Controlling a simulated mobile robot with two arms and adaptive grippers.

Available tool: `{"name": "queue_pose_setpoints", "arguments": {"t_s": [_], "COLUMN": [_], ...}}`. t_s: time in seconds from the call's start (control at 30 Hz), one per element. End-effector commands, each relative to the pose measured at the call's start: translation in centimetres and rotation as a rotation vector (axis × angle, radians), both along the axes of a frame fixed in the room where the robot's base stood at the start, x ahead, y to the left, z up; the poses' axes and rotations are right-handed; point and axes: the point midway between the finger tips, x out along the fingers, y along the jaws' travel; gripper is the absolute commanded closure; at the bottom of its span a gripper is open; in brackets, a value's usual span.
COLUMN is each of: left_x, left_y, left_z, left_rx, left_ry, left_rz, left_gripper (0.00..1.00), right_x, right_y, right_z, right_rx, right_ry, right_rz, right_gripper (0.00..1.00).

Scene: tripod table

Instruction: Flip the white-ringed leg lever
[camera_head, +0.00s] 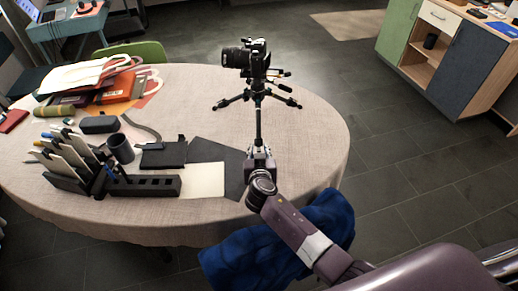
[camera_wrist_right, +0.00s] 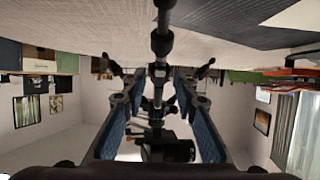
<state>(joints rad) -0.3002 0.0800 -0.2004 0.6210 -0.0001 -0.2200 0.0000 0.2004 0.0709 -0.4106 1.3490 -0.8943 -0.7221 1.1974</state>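A black tripod (camera_head: 258,118) with a camera (camera_head: 247,58) on top stands upright on the table, its legs spread. One leg points toward me, ending near my right gripper (camera_head: 259,152). In the right wrist view, which is upside down, the two blue-padded fingers of my right gripper (camera_wrist_right: 158,85) are apart. The tripod (camera_wrist_right: 160,70) shows between them, with its near leg (camera_wrist_right: 162,30) running toward the top edge. Dark knobs or levers show on the legs; I cannot tell which one has a white ring. Contact with the fingers is not clear. My left gripper is out of view.
The cloth-covered round table (camera_head: 315,150) holds a dark organizer (camera_head: 140,186), a dark cup (camera_head: 121,148), and bags and books (camera_head: 105,85) on the left. A blue cloth or chair (camera_head: 265,250) is at the front edge. The table's right side is clear.

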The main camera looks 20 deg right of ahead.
Motion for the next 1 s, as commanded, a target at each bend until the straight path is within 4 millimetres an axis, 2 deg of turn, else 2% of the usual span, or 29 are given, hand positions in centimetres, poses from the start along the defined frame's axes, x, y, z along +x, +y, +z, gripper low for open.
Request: {"name": "queue_pose_setpoints", "arguments": {"t_s": [0.3,0.57,0.83,1.0], "left_x": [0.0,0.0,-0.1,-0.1], "left_y": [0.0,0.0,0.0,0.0], "left_z": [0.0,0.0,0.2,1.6], "left_rx": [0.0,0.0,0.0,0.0], "left_ry": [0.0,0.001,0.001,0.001], "left_rz": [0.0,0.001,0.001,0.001], "left_gripper": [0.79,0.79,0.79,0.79], "right_x": [0.2,0.2,0.2,0.2], "right_y": [-0.1,-0.1,-0.1,-0.1], "right_z": [-0.1,-0.1,0.0,0.5], "right_rx": [-0.001,-0.001,0.0,0.01], "right_ry": [0.0,0.0,0.004,0.037], "right_rz": [0.0,0.0,0.0,0.0], "right_gripper": [0.73,1.0,1.0,1.0]}}
